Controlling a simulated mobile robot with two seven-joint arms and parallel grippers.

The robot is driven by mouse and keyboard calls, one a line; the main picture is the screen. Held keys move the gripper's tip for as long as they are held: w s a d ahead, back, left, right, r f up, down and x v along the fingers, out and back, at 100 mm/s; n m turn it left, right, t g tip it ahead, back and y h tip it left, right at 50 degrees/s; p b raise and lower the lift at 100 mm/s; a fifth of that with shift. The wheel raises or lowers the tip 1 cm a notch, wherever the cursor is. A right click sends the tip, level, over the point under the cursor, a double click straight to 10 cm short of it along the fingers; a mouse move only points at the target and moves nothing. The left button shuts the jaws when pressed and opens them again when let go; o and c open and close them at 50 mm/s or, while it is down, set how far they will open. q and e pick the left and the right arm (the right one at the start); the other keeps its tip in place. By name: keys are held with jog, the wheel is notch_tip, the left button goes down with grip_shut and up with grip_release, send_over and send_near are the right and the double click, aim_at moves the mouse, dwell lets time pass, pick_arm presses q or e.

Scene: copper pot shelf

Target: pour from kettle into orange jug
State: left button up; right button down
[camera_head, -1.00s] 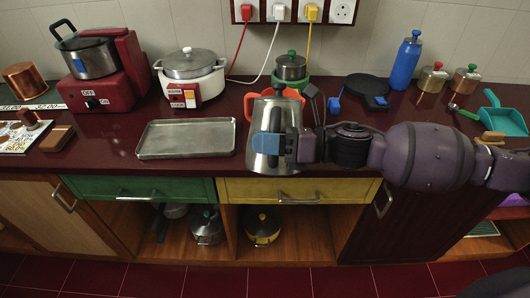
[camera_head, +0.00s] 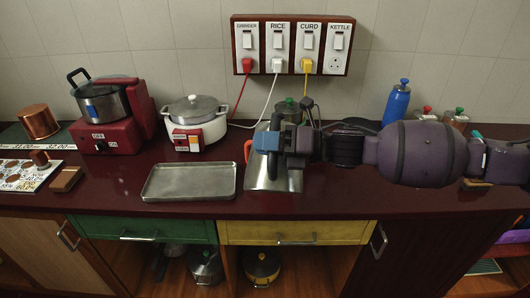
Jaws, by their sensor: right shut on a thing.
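The steel kettle (camera_head: 290,180) is in my right gripper (camera_head: 276,143), held above the front of the counter right of the metal tray. The gripper is shut on its dark handle, which faces me, and the kettle looks tilted. The gripper and wrist hide the kettle's upper part. The orange jug is mostly hidden behind the kettle; only an orange edge (camera_head: 247,150) shows at the kettle's left. I cannot tell whether the spout is over the jug, and no liquid is visible. My left gripper is not in view.
An empty metal tray (camera_head: 190,182) lies to the left. A rice cooker (camera_head: 198,130) and a red grinder base (camera_head: 105,136) stand behind it. A blue bottle (camera_head: 397,104) stands at the back right. The wall socket board (camera_head: 292,46) hangs above.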

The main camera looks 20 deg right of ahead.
pick_arm(q)
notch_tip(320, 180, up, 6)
jog(key=p, duration=0.6)
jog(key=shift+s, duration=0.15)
pick_arm(e)
jog(key=w+d+r+m, duration=0.1)
jog(key=w+r+m, duration=0.2)
jog(key=r, duration=0.4)
jog(key=shift+w+d+r, duration=0.15)
jog(key=shift+w+d, duration=0.15)
jog(key=shift+w, duration=0.3)
pick_arm(q)
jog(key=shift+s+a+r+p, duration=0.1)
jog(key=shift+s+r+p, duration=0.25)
jog(key=shift+p, duration=0.55)
pick_arm(e)
jog(key=shift+w+d+m, duration=0.25)
jog(key=shift+w+m, duration=0.2)
jog(key=shift+w, duration=0.15)
jog(key=shift+w+d+m, duration=0.2)
jog(key=shift+w+m, duration=0.25)
jog(key=shift+w, duration=0.15)
